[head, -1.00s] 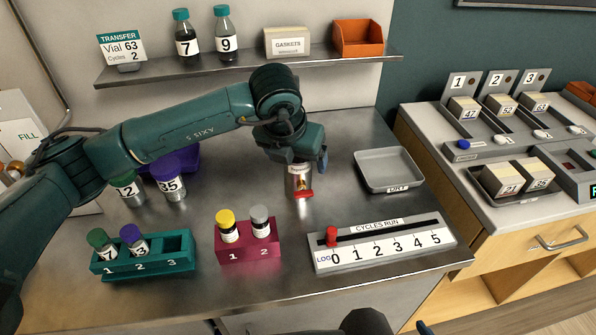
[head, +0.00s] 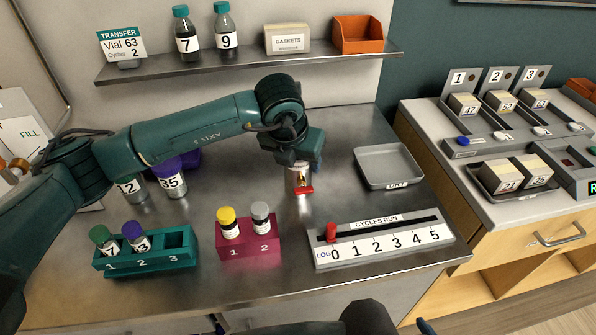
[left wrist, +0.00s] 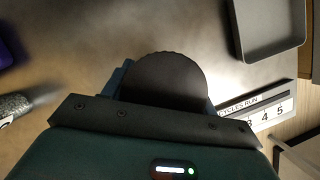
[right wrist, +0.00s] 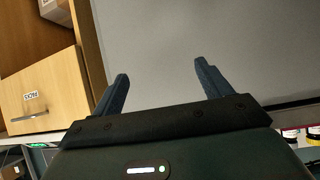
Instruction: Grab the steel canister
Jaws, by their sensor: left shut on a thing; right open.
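The steel canister (head: 300,177) is a small silvery cylinder with a red piece low on its front, at the middle of the steel bench in the head view. My left gripper (head: 303,168) is over it from above and shut on it, hiding its upper part. In the left wrist view, a dark round top (left wrist: 165,80) sits between the blue fingers of my left gripper (left wrist: 165,88). I cannot tell whether the canister touches the bench. My right gripper (right wrist: 163,85) is open and empty in the right wrist view.
A grey tray (head: 389,148) and the cycles slider (head: 381,240) are to the right. A maroon rack (head: 248,250) and a teal rack (head: 145,255) hold vials in front. A shelf (head: 250,66) crosses the back.

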